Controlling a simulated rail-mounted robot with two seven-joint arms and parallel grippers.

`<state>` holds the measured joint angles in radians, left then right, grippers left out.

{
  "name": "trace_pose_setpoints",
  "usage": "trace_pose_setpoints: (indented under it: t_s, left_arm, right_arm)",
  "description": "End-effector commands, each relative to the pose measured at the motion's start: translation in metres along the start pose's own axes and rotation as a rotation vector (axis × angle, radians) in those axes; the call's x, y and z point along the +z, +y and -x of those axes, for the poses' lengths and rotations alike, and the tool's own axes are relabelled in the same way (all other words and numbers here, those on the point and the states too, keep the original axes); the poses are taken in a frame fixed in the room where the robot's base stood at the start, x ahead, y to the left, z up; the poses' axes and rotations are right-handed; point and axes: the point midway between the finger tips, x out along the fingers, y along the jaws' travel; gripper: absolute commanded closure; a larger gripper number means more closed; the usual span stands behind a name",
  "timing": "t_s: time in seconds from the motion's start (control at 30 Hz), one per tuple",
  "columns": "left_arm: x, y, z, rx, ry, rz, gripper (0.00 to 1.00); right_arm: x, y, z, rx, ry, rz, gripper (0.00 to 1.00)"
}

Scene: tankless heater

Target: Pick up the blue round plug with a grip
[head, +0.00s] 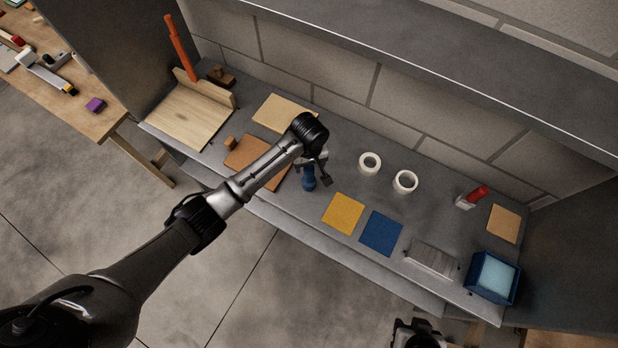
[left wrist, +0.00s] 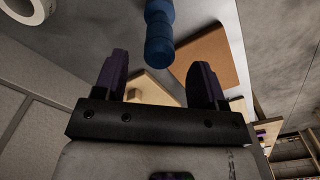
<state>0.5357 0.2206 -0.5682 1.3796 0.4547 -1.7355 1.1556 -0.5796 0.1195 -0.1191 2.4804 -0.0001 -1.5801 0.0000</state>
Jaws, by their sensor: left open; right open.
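The blue round plug (head: 309,182) stands on the grey shelf, partly covered from above by my left gripper (head: 317,172) in the head view. In the left wrist view, the blue plug (left wrist: 158,35) shows its rounded, ringed shape just beyond the fingertips of my left gripper (left wrist: 158,72). The dark fingers are open, with nothing between them, and the plug lies roughly in line with the gap. My right gripper (head: 418,332) is at the bottom edge of the head view, away from the shelf and partly cut off.
Close by lie a brown board (head: 246,153), a yellow square (head: 343,213) and a blue square (head: 381,233). Two white tape rolls (head: 370,163) sit behind them. A blue bin (head: 493,277) stands at the right end. A brick wall (head: 340,85) backs the shelf.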

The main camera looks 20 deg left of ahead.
Motion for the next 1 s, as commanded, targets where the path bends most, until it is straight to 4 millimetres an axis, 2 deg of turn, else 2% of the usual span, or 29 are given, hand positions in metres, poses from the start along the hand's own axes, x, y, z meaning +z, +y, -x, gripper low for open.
trace_pose_setpoints:
  t_s: [0.23,0.5,0.6,0.9,1.0]
  left_arm:
    - [0.001,0.000,-0.013,-0.002,-0.001,-0.001,0.35]
    - [0.000,0.000,-0.048,-0.002,-0.001,0.000,0.35]
    - [0.000,0.000,-0.055,0.000,0.000,0.000,0.35]
    - [0.000,0.000,-0.058,0.000,0.001,-0.001,0.35]
    - [0.000,0.000,-0.058,0.000,0.001,-0.001,0.43]
  right_arm:
    - [0.000,-0.002,-0.001,-0.004,0.000,-0.004,0.57]
    - [0.001,-0.002,-0.003,-0.004,0.000,-0.003,0.57]
    - [0.001,-0.002,-0.004,-0.004,0.000,-0.002,0.57]
    - [0.002,0.001,-0.004,0.003,-0.002,0.006,0.57]
    - [0.002,0.001,-0.004,0.004,-0.002,0.007,0.57]
